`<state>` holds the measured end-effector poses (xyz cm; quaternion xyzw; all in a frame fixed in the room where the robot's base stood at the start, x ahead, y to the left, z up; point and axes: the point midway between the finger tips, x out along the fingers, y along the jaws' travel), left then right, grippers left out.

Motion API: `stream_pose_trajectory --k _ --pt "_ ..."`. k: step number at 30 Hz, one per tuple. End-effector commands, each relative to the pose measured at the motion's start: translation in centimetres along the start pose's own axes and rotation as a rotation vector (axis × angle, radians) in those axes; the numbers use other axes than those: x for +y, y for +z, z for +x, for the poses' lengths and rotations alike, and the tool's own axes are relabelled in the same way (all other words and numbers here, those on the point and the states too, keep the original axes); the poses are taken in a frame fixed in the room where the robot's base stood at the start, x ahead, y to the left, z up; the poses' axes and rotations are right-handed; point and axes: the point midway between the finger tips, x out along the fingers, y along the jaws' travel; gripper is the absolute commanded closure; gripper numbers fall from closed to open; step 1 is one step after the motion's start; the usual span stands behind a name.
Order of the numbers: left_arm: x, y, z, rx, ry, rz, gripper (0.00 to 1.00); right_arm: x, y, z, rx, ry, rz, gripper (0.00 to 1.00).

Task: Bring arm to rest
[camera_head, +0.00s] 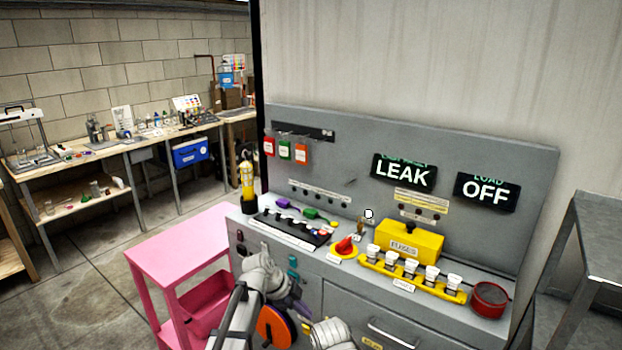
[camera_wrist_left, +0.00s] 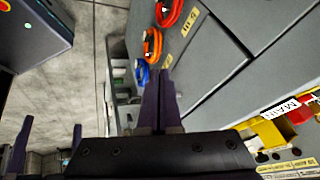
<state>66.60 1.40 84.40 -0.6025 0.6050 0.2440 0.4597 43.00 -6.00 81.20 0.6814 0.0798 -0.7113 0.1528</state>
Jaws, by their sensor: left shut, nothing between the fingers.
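My left arm comes up from the bottom of the head view, in front of the grey console (camera_head: 420,300). My left gripper (camera_head: 296,304) is low against the console's front, partly covered by my own arm. In the left wrist view, its two dark purple fingers (camera_wrist_left: 160,98) lie together with nothing between them. Two dark purple prongs stand apart at the left of that view and may be my right gripper, but I cannot tell. A pale grey jointed part at the bottom of the head view may belong to my right arm.
The console top holds a yellow fuse box (camera_head: 412,246), a red knob (camera_head: 345,245), white-capped fuses in a yellow rack (camera_head: 410,270) and a red round container (camera_head: 488,299). A pink cart (camera_head: 180,250) stands left. Coiled hoses (camera_wrist_left: 152,45) hang on the console front. Floor is clear beyond the cart.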

Motion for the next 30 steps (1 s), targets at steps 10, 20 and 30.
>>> stream_pose_trajectory --k 10,20,30 --pt "10.8 5.4 -3.5 -0.277 -0.021 -0.866 1.0 0.0 0.0 0.0 0.0 0.0 0.0 0.0" --pt "17.5 8.8 -6.4 -0.469 -0.184 -1.473 1.0 0.0 0.0 0.0 0.0 0.0 0.0 0.0" --pt "20.2 5.9 -8.4 -0.582 -0.26 -1.65 1.0 0.2 0.1 -2.5 0.0 0.0 0.0 0.0"
